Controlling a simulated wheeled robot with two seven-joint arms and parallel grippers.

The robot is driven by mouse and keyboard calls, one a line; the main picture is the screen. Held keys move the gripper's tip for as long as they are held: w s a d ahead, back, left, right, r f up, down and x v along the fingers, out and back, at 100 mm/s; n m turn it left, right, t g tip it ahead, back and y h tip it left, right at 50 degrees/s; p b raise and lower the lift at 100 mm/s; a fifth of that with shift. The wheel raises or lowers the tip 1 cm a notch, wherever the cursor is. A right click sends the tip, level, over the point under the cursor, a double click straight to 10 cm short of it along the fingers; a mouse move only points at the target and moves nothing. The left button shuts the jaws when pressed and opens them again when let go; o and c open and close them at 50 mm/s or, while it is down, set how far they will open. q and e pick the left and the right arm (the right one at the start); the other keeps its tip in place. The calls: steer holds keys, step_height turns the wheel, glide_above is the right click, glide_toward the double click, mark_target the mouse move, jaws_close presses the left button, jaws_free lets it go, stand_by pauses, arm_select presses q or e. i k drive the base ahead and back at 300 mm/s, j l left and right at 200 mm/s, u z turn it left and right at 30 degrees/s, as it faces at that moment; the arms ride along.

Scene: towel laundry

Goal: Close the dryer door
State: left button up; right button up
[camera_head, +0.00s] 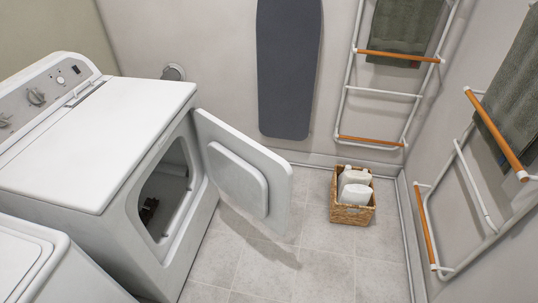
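The white dryer (110,120) stands at the left with its control panel at the back. Its door (238,172) hangs open on the far side of the opening and sticks out to the right over the floor. The inner face of the door, with its raised panel, faces me. The dryer opening (165,195) is uncovered, and something dark lies inside it, too dim to name. Neither of my grippers is in view, so I cannot see whether they are open or shut.
Another white appliance (40,265) stands at the lower left. A wicker basket (352,214) with white bottles sits on the floor to the right. Towel racks (383,94) line the walls. An ironing board (288,65) hangs behind. Tiled floor (300,265) near the door is clear.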

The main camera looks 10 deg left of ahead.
mark_target(259, 179)
steer(key=i+z, duration=0.3)
steer(key=i, duration=0.4)
steer(key=i+z, duration=0.3)
steer(key=i, duration=0.35)
steer(key=i+l+u, duration=0.1)
steer(key=i+u, duration=0.3)
steer(key=i+l+u, duration=0.2)
steer(key=u, duration=0.15)
steer(key=i+l+u, duration=0.1)
steer(key=u, duration=0.35)
steer(key=i+l+u, duration=0.1)
steer(key=l+u, duration=0.5)
steer(key=u, duration=0.3)
steer(key=l+u, duration=0.25)
steer(key=u, duration=0.15)
steer(key=l+u, duration=0.3)
steer(key=u, duration=0.15)
